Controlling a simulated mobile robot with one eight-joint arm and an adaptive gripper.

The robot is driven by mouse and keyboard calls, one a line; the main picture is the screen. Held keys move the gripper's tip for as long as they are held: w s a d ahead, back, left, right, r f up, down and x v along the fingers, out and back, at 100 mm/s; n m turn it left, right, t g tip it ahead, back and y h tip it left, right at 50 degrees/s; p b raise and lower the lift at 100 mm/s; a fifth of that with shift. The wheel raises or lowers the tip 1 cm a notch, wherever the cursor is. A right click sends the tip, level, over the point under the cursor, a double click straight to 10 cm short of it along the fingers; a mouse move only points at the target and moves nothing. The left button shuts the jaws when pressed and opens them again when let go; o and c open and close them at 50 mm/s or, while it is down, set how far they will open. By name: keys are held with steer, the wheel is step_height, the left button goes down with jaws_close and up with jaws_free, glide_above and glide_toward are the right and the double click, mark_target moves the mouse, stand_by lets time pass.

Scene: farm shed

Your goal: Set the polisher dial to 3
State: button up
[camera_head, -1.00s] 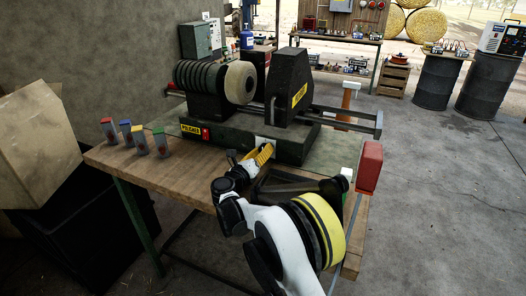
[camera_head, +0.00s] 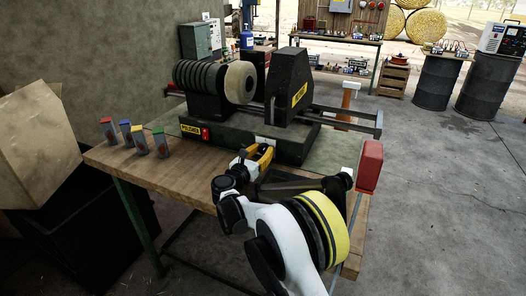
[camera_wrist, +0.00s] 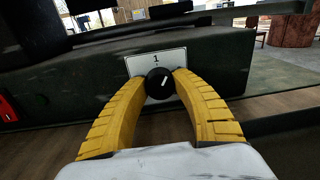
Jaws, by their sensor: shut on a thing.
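The polisher (camera_head: 290,138) is a dark machine on the wooden bench, with a pale wheel and a dark hood. Its dial (camera_wrist: 160,84) is a round black knob with a short white mark, on a white plate (camera_wrist: 143,65) on the base's front face. The mark slants to the upper right. The number 1 stands above the knob; other numbers are hidden or not readable. My gripper (camera_wrist: 161,79) has its yellow fingertips shut on the dial, one on each side. In the head view my gripper (camera_head: 264,152) is at the base's front, hiding the dial.
Several small blocks with coloured tops (camera_head: 136,140) stand at the bench's left. A red switch (camera_head: 206,134) is left of the dial on the polisher's base. A red box (camera_head: 369,166) stands on a post at the bench's right corner. Bare wooden bench (camera_head: 180,175) lies at the front left.

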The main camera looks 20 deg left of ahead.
steer(key=m, duration=0.9)
steer(key=shift+m+y, duration=0.3)
steer(key=m, duration=0.5)
steer(key=shift+y+b, duration=0.3)
steer(key=shift+m, duration=2.2)
steer(key=o, duration=1.2)
